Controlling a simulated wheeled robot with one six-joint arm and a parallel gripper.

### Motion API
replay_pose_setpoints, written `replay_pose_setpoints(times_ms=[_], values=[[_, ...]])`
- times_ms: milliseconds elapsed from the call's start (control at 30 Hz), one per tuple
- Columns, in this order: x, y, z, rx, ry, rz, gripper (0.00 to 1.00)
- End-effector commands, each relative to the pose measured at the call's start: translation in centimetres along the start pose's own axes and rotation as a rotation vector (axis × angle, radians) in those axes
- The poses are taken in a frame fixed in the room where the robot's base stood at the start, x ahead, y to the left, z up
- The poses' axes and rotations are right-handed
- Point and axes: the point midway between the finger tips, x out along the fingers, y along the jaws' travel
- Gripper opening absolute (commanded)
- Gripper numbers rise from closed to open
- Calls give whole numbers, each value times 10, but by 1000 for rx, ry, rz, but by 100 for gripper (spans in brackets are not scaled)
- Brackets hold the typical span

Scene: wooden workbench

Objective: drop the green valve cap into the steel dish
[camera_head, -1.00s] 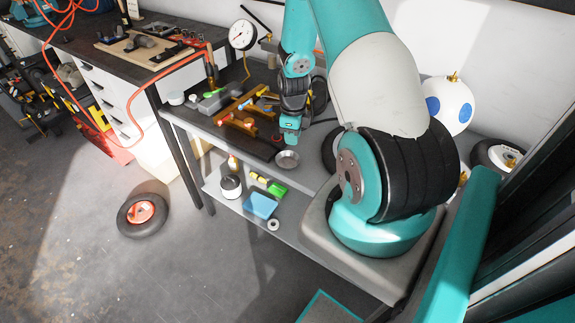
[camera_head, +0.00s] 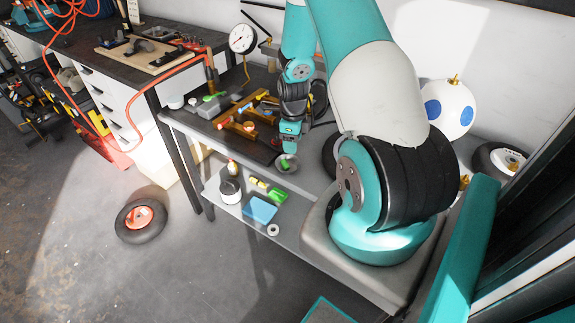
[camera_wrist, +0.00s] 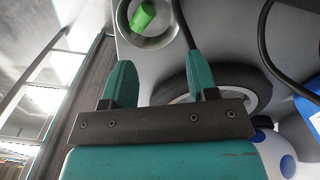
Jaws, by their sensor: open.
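The green valve cap (camera_head: 284,164) is a small bright green cylinder. It shows inside the outline of the round steel dish (camera_head: 293,168), at the near edge of the bench. In the wrist view the cap (camera_wrist: 143,16) lies tilted within the dish (camera_wrist: 166,30), near its middle; the top of the dish is cut off by the frame. My gripper (camera_wrist: 150,38) has its two teal fingers spread apart with nothing between them. In the head view my gripper (camera_head: 288,146) hangs just above and behind the dish, and its fingertips are hard to make out.
A wooden rack (camera_head: 245,128) with small coloured parts stands left of the dish on a dark mat. A pressure gauge (camera_head: 243,38) rises behind. A wheel (camera_wrist: 228,88) lies beside the gripper. The lower shelf holds a blue box (camera_head: 260,209) and a dark jar (camera_head: 230,189).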

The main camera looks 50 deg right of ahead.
Motion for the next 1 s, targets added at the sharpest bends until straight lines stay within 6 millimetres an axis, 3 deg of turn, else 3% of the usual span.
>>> replay_pose_setpoints(times_ms=[600,800,1000], values=[[-139,0,0,0,-3,-4,53],[-161,0,0,0,-1,-1,53],[-166,0,0,0,0,0,53]])
